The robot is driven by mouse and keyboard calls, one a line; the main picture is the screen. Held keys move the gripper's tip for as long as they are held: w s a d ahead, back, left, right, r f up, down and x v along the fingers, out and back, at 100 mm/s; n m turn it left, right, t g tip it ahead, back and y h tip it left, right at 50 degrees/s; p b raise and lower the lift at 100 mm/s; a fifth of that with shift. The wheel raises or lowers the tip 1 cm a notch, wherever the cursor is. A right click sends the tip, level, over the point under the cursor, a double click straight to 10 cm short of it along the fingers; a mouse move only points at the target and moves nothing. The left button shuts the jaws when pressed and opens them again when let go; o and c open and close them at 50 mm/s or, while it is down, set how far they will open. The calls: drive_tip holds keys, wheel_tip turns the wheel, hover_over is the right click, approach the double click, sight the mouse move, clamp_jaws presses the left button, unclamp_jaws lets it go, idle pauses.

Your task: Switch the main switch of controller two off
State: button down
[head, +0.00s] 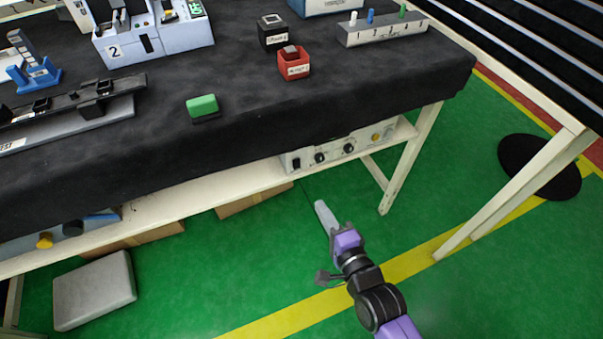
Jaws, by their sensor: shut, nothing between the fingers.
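Controller two is the pale blue-grey box (182,38) marked "2" at the top left of the head view, on the black-covered table. Its top edge is cut off by the picture. A small dark switch (147,44) sits on its front face, right of the "2" label. I cannot tell which way it is set or whether it is the main switch. My gripper (320,207) is shut and empty. It is over the green floor in front of the table, far to the lower right of controller two, touching nothing.
On the table are a green block (202,105), a red box (293,66), a black box (272,32), a numbered grey rack (383,30) and a long rail (75,102). The table's front edge (250,150) lies between my gripper and controller two.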

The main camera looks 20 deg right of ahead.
sight(296, 167)
drive_tip(key=w, duration=0.4)
drive_tip(key=w+f+b, duration=0.1)
drive_tip(key=w, duration=0.4)
drive_tip(key=w+f, duration=0.1)
drive_tip(key=w, duration=0.4)
drive_tip(key=shift+f+b, duration=0.1)
drive_tip(key=shift+b, duration=0.25)
